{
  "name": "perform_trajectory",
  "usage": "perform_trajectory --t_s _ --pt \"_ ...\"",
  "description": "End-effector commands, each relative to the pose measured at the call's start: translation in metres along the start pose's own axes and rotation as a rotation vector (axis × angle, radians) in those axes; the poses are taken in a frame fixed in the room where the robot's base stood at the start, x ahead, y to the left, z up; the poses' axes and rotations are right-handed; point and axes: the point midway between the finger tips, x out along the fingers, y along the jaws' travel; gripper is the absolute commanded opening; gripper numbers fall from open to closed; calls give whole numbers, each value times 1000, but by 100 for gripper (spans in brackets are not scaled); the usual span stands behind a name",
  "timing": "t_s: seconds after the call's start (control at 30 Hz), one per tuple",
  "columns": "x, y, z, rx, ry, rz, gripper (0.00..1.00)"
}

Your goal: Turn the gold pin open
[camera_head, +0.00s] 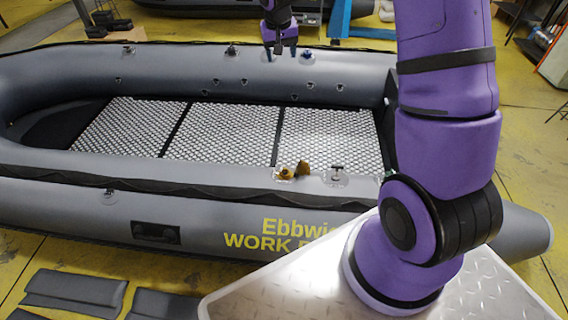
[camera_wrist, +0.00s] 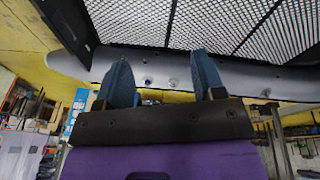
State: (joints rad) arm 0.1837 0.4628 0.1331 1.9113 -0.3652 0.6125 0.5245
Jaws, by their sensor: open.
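A gold pin (camera_head: 301,168) sits on top of the near tube of the grey inflatable boat (camera_head: 200,198), on a clear round base patch. A second gold-brown lump is at its left on the same patch; I cannot tell how the two join. My gripper (camera_head: 280,52) is over the far tube, well behind and apart from the pin. In the wrist view my gripper (camera_wrist: 162,80) shows two blue fingers spread apart with nothing between them. The pin does not show in the wrist view.
A dark fitting (camera_head: 337,172) stands on the near tube right of the pin. Small fittings, one blue (camera_head: 307,54), sit on the far tube. The mesh floor (camera_head: 230,132) between the tubes is clear. Dark flat pads (camera_head: 75,291) lie on the yellow floor at front left.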

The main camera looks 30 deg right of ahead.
Motion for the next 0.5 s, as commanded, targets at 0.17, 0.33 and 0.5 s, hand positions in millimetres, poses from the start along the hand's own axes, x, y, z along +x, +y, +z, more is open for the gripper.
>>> perform_trajectory --t_s 0.17,0.33,0.5 --pt "70 -6 -16 32 -38 -2 63" --pt "136 -10 -23 67 -69 -8 63" --pt "203 -15 -22 104 -101 -17 63"
